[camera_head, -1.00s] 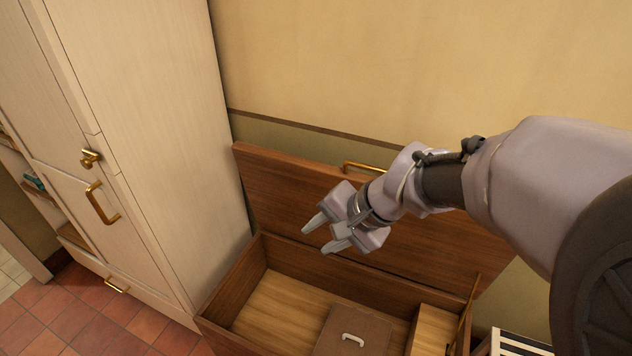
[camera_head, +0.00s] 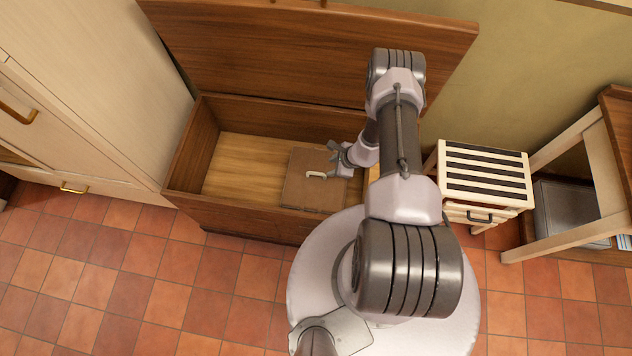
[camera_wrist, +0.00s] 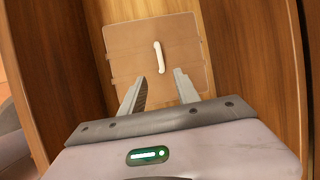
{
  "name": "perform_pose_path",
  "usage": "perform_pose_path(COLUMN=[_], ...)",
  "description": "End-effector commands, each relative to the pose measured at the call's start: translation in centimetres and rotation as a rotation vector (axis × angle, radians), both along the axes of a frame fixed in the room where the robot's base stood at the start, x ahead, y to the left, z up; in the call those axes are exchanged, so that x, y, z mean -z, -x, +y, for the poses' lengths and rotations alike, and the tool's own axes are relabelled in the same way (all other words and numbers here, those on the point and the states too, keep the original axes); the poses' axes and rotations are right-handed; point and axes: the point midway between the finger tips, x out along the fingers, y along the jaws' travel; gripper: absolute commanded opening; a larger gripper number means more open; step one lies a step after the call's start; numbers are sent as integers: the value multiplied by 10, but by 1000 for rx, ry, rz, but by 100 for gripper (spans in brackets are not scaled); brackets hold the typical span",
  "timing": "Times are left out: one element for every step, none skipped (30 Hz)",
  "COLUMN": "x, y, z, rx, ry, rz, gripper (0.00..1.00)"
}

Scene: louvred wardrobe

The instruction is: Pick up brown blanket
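The brown blanket (camera_head: 305,192) shows as a flat, brown, square piece with a pale handle-like strip on top. It lies on the floor of the open wooden chest (camera_head: 222,214). In the wrist view the blanket (camera_wrist: 128,48) lies just beyond my fingertips, with the pale strip ahead of the gap between them. My gripper (camera_head: 332,151) is at the blanket's upper right in the head view. In the wrist view my gripper (camera_wrist: 161,74) is open, its fingers apart with nothing between them. I cannot tell whether the fingertips touch the blanket.
The chest's lid (camera_head: 290,50) is raised at the back. A tall pale wardrobe (camera_head: 110,70) stands to the left. A small slatted cabinet (camera_head: 484,172) and a wooden table (camera_head: 570,150) stand to the right. The tiled floor in front of the chest is clear at the left.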

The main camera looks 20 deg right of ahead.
Motion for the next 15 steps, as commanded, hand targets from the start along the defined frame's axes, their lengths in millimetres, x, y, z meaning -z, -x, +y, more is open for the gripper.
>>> perform_pose_path(x=[23, 32, 43, 51, 58, 66, 71, 75, 79, 81, 83, 87, 93, 100, 110], y=[-5, -9, -13, -16, -20, -23, -25, -27, -30, -31, -32, -34, -36, -38, -41], z=[4, 6, 9, 11, 13, 14, 16, 17, 18, 19, 19, 20, 21, 23, 25], rx=[-3, -4, -2, -3, -3, -3, -3, -3, -2, -2, -2, -1, -1, -2, -3], ry=[0, 0, 0, 0, 0, 0, 0, 0, -1, -1, -1, -1, -1, -1, -1], rz=[0, -1, -1, -1, -1, -1, 0, -1, -2, -2, -2, -2, -2, -2, -1], gripper=[38, 38, 38, 38, 38, 38, 38, 38, 38, 38, 38, 38, 38, 38, 38])
